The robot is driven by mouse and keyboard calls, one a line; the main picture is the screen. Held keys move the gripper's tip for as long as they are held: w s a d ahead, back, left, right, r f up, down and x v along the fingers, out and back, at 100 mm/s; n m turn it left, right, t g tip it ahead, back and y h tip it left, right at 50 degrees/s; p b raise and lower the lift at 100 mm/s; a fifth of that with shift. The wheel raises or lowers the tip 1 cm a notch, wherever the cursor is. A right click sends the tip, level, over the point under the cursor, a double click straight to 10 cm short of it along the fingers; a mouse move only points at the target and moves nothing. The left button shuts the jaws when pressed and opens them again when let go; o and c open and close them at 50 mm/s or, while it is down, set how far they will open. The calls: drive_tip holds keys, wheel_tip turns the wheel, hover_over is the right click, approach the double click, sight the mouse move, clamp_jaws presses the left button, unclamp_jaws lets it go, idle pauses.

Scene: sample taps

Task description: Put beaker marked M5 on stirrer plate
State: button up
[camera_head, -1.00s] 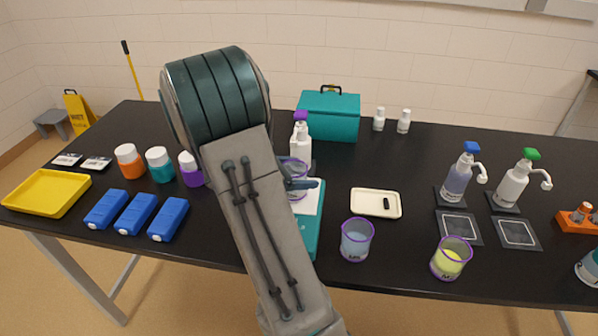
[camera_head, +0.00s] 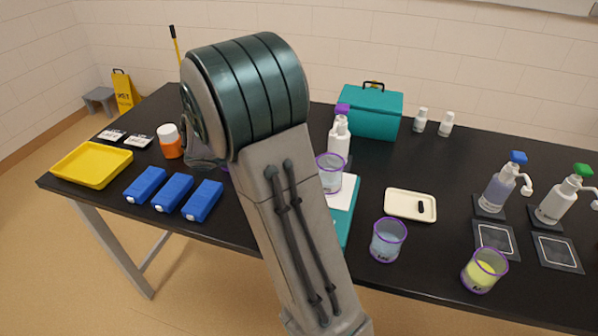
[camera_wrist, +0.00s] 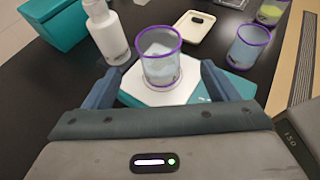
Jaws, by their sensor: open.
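A purple-rimmed beaker (camera_head: 330,176) with pale contents stands upright on the white top of the teal stirrer plate (camera_head: 343,222). I cannot read its mark. In the wrist view the same beaker (camera_wrist: 159,60) rests on the plate (camera_wrist: 185,95). My gripper (camera_wrist: 160,72) is open, its two fingers apart on the near left and near right of the beaker, with a visible gap to each. In the head view my arm hides the gripper and part of the plate.
Right of the plate stand a blue-filled beaker (camera_head: 388,241), a yellow-filled beaker (camera_head: 483,272) and a cream tray (camera_head: 398,204). A white bottle (camera_head: 338,140) stands close behind the beaker. A teal box (camera_head: 371,112) is at the back. Several blue blocks (camera_head: 174,193) lie left.

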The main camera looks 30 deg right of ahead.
drive_tip(key=s+a+r+m+t+y, duration=0.1)
drive_tip(key=s+a+m+t+y, duration=0.5)
drive_tip(key=s+a+m+y, duration=0.7)
drive_tip(key=s+a+m, duration=0.2)
drive_tip(key=a, duration=0.1)
drive_tip(key=shift+a, duration=0.25)
